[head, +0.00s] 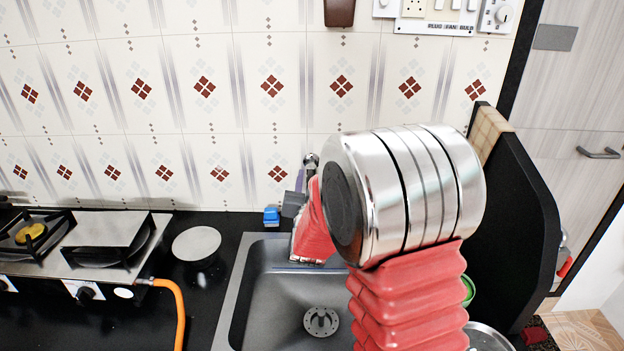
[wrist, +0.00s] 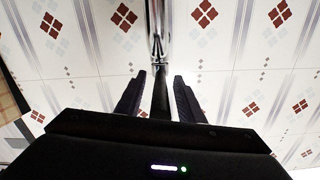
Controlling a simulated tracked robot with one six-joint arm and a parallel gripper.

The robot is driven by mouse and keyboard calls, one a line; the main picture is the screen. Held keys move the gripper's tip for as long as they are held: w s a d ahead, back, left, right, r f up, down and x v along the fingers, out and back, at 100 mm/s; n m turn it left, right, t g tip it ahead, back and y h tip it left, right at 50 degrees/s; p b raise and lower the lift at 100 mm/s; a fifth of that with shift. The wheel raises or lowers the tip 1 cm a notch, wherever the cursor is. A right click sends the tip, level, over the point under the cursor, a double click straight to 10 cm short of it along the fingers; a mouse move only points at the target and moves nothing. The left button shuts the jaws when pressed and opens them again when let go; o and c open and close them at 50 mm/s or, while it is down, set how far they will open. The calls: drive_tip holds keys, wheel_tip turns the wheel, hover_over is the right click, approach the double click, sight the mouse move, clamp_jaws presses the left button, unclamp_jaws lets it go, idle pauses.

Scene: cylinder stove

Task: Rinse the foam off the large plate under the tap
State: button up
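The chrome tap (head: 311,161) stands against the tiled wall behind the sink. In the wrist view its chrome pipe (wrist: 155,25) rises at the top middle. My gripper (wrist: 160,77) is open, its two dark fingers apart on either side of a dark upright part below the pipe. I see gaps beside that part, but cannot tell whether it belongs to the tap. In the head view my red-sleeved arm hides most of the gripper. A pale round disc (head: 197,243) lies left of the sink; I cannot tell whether it is the large plate. No foam is visible.
The grey sink (head: 275,295) shows a bare floor and a round drain (head: 320,321); my arm hides its right side. A blue item (head: 271,216) sits behind it. The stove (head: 85,250) with an orange hose (head: 178,310) is left. A black partition (head: 515,220) stands right.

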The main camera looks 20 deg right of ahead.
drive_tip(key=shift+w+d, duration=0.15)
drive_tip(key=shift+w, duration=0.2)
clamp_jaws()
idle(0.5)
